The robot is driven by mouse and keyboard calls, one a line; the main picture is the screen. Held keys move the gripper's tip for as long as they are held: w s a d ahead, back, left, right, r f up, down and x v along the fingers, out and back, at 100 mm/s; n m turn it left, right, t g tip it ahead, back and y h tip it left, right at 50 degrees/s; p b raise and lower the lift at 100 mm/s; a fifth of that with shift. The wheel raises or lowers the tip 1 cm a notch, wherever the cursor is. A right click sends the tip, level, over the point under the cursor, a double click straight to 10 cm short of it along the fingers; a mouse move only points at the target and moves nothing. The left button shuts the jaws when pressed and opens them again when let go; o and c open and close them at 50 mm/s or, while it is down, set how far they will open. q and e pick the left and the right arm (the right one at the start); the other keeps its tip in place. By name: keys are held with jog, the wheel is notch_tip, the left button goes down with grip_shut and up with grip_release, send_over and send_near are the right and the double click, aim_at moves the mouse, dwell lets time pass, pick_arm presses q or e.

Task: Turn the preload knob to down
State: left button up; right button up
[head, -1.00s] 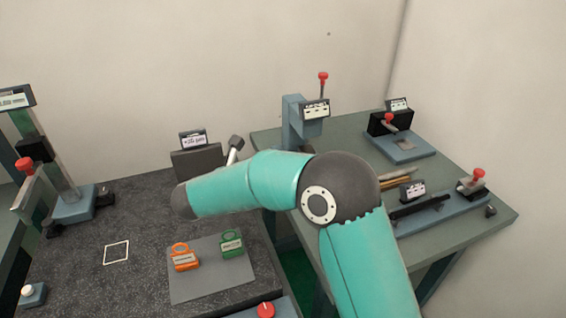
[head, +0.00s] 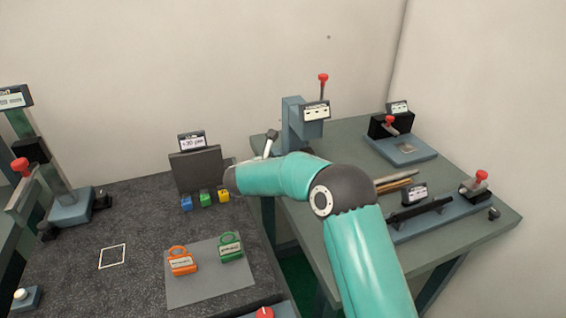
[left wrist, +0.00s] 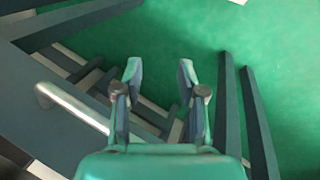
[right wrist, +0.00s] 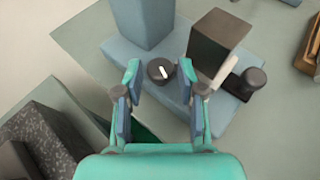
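In the right wrist view a round dark knob (right wrist: 157,75) with a white line mark sits on a blue base (right wrist: 222,107), in front of a blue column (right wrist: 143,20). I take it for the preload knob; no label on it is readable. My right gripper (right wrist: 160,69) is open, its fingertips on either side of the knob in the picture. I cannot tell whether they touch it. In the head view the blue stand (head: 291,125) shows, but my arm hides the knob. My left gripper (left wrist: 160,72) is open and empty above the green floor.
A dark block (right wrist: 220,40) and a dark round part (right wrist: 252,77) stand right of the knob. In the head view the dark bench (head: 80,275) holds orange (head: 182,264) and green (head: 231,247) tagged pieces. A slide fixture (head: 430,215) lies at right.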

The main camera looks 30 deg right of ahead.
grip_shut()
jog(key=p, duration=0.1)
jog(key=m+g+p, duration=0.1)
jog(key=m+g+h+p, duration=0.1)
jog(key=shift+w+a+r, duration=0.15)
jog(key=shift+w+r, duration=0.1)
jog(key=shift+w, duration=0.05)
jog(key=shift+w+m+g+h+p, duration=0.15)
jog(key=shift+m+g+h+p, duration=0.15)
jog(key=shift+m+g+p, duration=0.8)
jog(key=shift+f+g, duration=0.15)
jog(key=shift+g, duration=0.25)
grip_release()
jog(key=shift+f, duration=0.1)
